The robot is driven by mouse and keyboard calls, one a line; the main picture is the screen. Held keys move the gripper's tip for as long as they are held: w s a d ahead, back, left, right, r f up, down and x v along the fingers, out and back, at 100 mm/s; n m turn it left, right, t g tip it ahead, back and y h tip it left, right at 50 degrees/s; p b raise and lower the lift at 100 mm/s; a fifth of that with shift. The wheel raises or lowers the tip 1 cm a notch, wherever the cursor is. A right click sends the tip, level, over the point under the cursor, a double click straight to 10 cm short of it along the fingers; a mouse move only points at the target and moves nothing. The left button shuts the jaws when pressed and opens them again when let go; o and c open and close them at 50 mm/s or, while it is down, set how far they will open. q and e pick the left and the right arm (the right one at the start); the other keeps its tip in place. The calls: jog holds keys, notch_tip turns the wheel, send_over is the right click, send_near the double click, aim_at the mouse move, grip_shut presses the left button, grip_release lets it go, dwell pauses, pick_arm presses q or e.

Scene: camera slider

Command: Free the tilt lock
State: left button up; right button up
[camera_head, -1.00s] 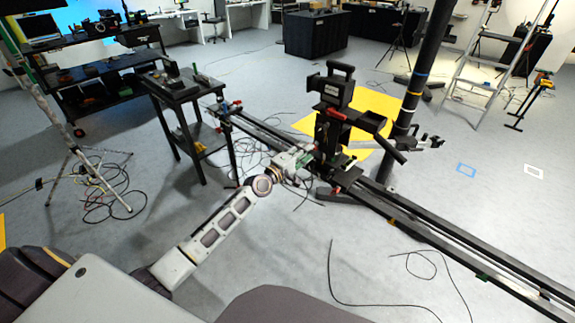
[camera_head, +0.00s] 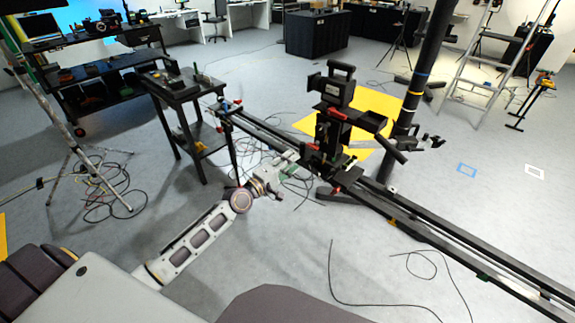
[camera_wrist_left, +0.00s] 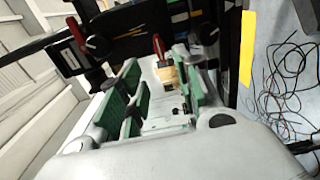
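The camera rig (camera_head: 335,110) stands upright on a carriage on the slider rail. Red parts show on its head (camera_head: 338,113) and low on the carriage (camera_head: 337,189). I cannot tell for sure which is the tilt lock. My left gripper (camera_head: 291,160) is just left of the carriage, apart from it. In the left wrist view the green-padded fingers of this gripper (camera_wrist_left: 157,68) are spread, with nothing held. A red lever (camera_wrist_left: 158,45) shows beyond the fingertips, and a second red lever (camera_wrist_left: 76,33) stands at upper left near a black knob (camera_wrist_left: 98,45). My right gripper is not in view.
The long slider rail (camera_head: 440,240) crosses from the small black table (camera_head: 185,90) to the lower right. A dark post (camera_head: 412,90) stands right behind the rig. Cables (camera_head: 100,190) lie on the floor. A yellow mat (camera_head: 372,100) lies behind the rail.

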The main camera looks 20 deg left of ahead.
pick_arm(q)
jog(key=shift+s+a, duration=0.15)
jog(key=shift+s, duration=0.25)
dwell(0.3)
